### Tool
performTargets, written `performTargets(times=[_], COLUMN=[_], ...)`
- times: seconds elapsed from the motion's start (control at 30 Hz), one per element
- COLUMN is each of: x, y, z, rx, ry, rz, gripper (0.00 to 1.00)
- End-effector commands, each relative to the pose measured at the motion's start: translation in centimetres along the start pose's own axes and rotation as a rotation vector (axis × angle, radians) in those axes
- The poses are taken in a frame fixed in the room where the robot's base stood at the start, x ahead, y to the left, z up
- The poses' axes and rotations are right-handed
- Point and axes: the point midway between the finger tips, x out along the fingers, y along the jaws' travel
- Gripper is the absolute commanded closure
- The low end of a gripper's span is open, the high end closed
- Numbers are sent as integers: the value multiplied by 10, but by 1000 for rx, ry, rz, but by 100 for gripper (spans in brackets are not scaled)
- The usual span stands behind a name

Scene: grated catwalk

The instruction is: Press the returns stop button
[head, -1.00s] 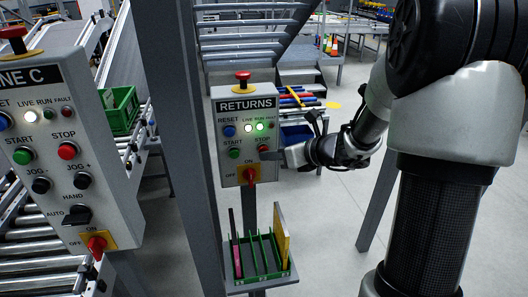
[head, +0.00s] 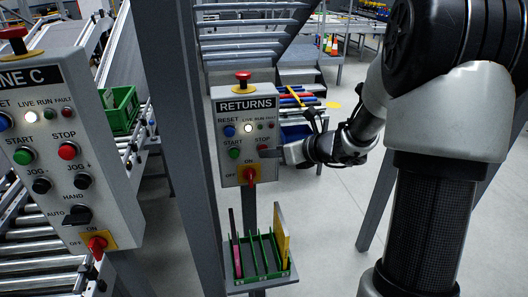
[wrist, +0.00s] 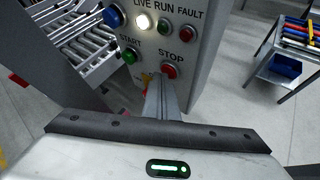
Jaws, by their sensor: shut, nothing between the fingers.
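The returns control box (head: 227,178) is a grey panel on a post, labelled RETURNS, in the middle of the head view. Its red stop button (wrist: 170,71) shows under the STOP label in the wrist view; in the head view my fingers largely cover it. My gripper (head: 268,154) is shut and empty, its tips reaching the box from the right at the stop button. In the wrist view the fingers (wrist: 160,92) end close by the button; I cannot tell whether they touch it. The white live lamp (head: 248,128) is lit and the run lamp (head: 260,127) is dark.
The box also has a red mushroom button (head: 243,76), a green start button (head: 234,154) and a red rotary switch (head: 250,174). A grey upright (head: 185,120) stands left of it. A similar LINE C box (head: 110,195) is at left. A green rack (head: 262,262) sits below.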

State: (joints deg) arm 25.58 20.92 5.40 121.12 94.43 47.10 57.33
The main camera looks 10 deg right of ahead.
Motion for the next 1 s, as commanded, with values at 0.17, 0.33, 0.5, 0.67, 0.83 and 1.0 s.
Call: performTargets(times=[0.17,0.33,0.5,0.67,0.83,1.0], x=[0,-2,-8,-14,-17,-17], y=[0,1,6,10,13,12], z=[0,-1,-6,-11,-13,-13], rx=[0,0,0,0,1,0], ry=[-1,-1,-1,0,0,0], rz=[0,0,0,-1,0,0], gripper=[100,100,100,100,100,100])
